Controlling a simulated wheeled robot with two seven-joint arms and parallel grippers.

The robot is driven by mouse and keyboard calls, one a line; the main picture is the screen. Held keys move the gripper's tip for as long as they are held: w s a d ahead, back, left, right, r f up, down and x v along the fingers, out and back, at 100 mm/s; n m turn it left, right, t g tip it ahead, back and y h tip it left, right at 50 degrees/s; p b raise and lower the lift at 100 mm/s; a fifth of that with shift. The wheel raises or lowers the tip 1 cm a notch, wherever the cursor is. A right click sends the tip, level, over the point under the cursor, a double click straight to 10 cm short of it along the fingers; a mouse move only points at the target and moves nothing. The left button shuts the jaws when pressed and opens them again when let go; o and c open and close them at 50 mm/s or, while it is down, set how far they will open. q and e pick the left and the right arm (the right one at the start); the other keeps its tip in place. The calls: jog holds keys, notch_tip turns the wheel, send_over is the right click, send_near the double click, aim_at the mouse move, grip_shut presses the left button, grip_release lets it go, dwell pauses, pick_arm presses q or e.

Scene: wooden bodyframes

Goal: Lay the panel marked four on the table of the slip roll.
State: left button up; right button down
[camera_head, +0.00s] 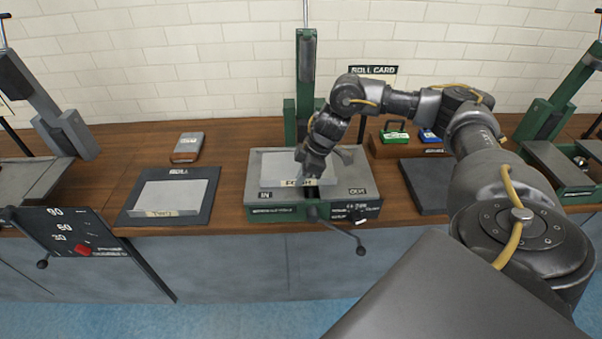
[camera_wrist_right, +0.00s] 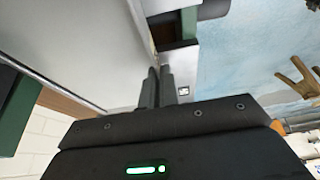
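The grey panel marked four (camera_head: 275,170) lies over the table of the green slip roll (camera_head: 250,190) in the head view, its tag at the front edge partly covered by my gripper. My right gripper (camera_head: 312,170) reaches down to that front edge. In the right wrist view the panel (camera_wrist_right: 85,45) is a broad pale sheet, and the two fingers of my right gripper (camera_wrist_right: 161,82) are close together at its edge, pinching it. The panel looks flat; whether it touches the table everywhere I cannot tell. My left gripper is not in view.
Another grey panel (camera_head: 172,196), with a tag that seems to read two, lies on a dark mat (camera_head: 126,213) to the left. A dark mat (camera_head: 426,183) lies to the right, bare where visible. A crank handle (camera_head: 345,230) sticks out in front of the slip roll.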

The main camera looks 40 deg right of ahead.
dwell(0.4)
jog(key=c, duration=1)
grip_release()
jog(key=shift+c, duration=0.2)
notch_tip(320, 180, up, 7)
jog(key=p, duration=0.8)
jog(key=shift+a, duration=0.1)
